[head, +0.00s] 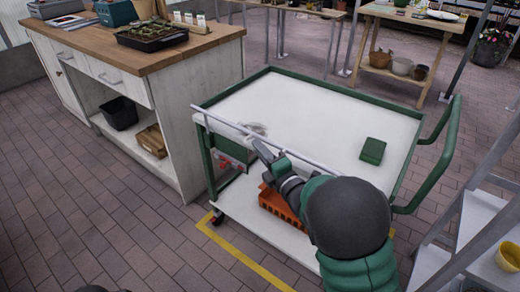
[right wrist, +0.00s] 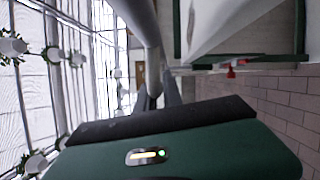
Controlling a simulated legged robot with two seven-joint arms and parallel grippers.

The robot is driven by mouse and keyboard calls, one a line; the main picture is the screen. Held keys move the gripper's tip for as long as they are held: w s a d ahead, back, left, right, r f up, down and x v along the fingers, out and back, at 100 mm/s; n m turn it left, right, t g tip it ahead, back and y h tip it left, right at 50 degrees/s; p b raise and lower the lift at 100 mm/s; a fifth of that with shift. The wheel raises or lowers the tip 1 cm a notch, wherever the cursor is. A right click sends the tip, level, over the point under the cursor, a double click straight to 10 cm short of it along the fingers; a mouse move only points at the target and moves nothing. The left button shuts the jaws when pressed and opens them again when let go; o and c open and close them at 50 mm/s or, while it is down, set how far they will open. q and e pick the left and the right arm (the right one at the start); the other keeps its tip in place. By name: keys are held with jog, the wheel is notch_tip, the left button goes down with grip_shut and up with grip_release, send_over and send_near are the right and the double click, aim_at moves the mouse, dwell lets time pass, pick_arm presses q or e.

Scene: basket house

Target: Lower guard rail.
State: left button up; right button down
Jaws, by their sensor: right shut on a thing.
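The guard rail (head: 222,121) is a thin pale bar along the near long side of a green-framed cart (head: 300,105) with a white top. It sits slightly above the top's near edge. My right gripper (head: 256,143) reaches in from the lower right and is shut on the rail, left of its middle. In the right wrist view the rail (right wrist: 143,40) shows as a grey tube running to the dark fingers (right wrist: 157,97). My arm hides part of the cart's near side. My left gripper is not in view.
A green box (head: 372,151) lies on the cart top. An orange crate (head: 277,203) sits on the lower shelf. A wooden-topped cabinet (head: 190,95) stands close on the left, and a grey shelf frame (head: 470,210) on the right. The brick floor at lower left is clear.

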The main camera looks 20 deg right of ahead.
jog(key=shift+a, duration=0.1)
dwell(0.3)
notch_tip(320, 180, down, 8)
jog(key=b, duration=0.6)
jog(key=shift+f, duration=0.15)
jog(key=c, duration=1.5)
grip_release()
jog(key=shift+s, duration=0.1)
